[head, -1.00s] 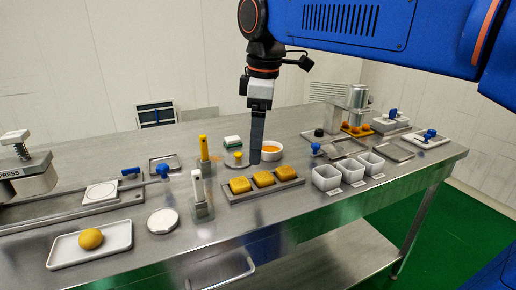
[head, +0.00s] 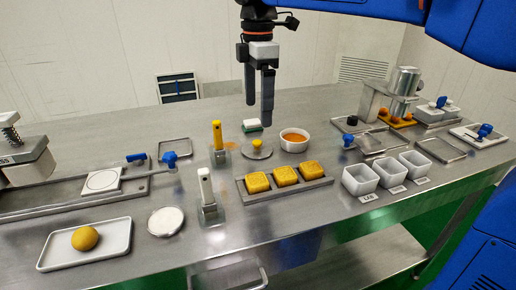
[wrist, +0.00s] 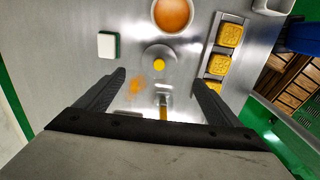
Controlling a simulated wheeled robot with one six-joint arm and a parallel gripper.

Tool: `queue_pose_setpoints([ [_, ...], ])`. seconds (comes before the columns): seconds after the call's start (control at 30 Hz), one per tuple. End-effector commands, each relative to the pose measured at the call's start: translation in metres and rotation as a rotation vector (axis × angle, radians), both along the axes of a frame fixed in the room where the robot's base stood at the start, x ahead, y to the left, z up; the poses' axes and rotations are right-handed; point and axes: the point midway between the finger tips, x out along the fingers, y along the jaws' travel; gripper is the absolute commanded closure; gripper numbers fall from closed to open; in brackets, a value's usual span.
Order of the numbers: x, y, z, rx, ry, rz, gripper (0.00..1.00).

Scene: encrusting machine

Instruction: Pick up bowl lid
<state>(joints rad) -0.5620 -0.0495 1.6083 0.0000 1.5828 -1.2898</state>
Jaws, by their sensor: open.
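The bowl lid (head: 257,153) is a flat round grey disc with a yellow knob, lying on the steel table beside the white bowl of orange filling (head: 294,140). In the wrist view the lid (wrist: 158,51) lies ahead of the fingertips, roughly centred between them, with the bowl (wrist: 172,14) beyond it. My gripper (head: 259,114) is open and empty, pointing down above the lid and apart from it. Both fingers also show in the wrist view (wrist: 159,77).
A white-and-green sponge (head: 252,125) lies behind the lid. A yellow-handled tool (head: 217,138) stands to its left. A tray of yellow cakes (head: 290,191) lies in front, with white tubs (head: 360,181) to the right. Orange crumbs lie near the lid.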

Motion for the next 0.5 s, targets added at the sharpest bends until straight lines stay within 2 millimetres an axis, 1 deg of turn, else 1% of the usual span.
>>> queue_pose_setpoints([
  [0.03, -0.001, -0.001, -0.01, -0.002, 0.003, 0.0, 0.13],
  [0.2, 0.0, 0.0, -0.037, -0.002, 0.003, -0.001, 0.13],
  [0.3, 0.0, 0.0, -0.048, -0.001, 0.002, -0.001, 0.13],
  [0.5, 0.0, 0.0, -0.058, 0.0, 0.0, -0.001, 0.13],
])
